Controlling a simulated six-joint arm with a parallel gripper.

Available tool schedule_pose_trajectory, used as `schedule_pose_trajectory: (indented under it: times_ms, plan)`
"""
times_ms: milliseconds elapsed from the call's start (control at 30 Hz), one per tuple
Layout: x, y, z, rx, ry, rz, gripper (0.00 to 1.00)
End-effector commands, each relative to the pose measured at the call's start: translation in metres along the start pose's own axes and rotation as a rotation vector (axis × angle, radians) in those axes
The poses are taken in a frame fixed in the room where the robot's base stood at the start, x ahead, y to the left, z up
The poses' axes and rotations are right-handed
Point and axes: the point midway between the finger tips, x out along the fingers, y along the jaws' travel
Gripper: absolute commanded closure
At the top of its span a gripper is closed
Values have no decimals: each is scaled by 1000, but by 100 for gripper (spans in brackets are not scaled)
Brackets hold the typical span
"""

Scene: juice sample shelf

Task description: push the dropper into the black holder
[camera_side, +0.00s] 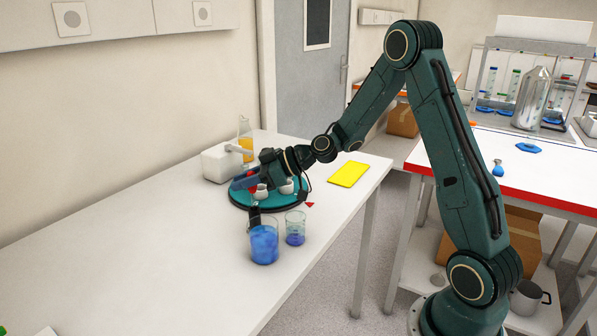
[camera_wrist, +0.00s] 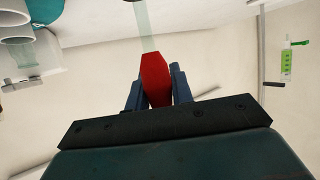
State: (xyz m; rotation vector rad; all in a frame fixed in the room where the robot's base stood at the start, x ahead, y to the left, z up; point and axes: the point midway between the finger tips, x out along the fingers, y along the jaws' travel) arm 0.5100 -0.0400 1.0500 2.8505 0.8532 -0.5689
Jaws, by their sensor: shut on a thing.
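The dropper has a red bulb (camera_wrist: 155,78) and a clear tube (camera_wrist: 144,25), which runs up out of the wrist view. My gripper (camera_wrist: 156,88) is shut on the red bulb, with a blue finger on each side. In the side view my gripper (camera_side: 244,181) is low over the round teal stand (camera_side: 238,205), beside small white cups (camera_side: 261,192). The dropper's tube cannot be made out there. A dark upright piece (camera_side: 254,216) stands in front of the stand by the large beaker; I cannot tell whether it is the black holder.
A large beaker (camera_side: 264,243) and a smaller one (camera_side: 295,229), both with blue liquid, stand in front of the stand. A white box (camera_side: 220,163) and a flask of orange liquid (camera_side: 245,140) are behind. A yellow pad (camera_side: 348,174) lies right.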

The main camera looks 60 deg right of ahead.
Motion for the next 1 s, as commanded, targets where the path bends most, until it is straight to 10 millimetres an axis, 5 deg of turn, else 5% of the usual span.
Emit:
schedule_pose_trajectory:
  times_ms: [1000]
  plan:
    - [6,0,14,0,1,0,86]
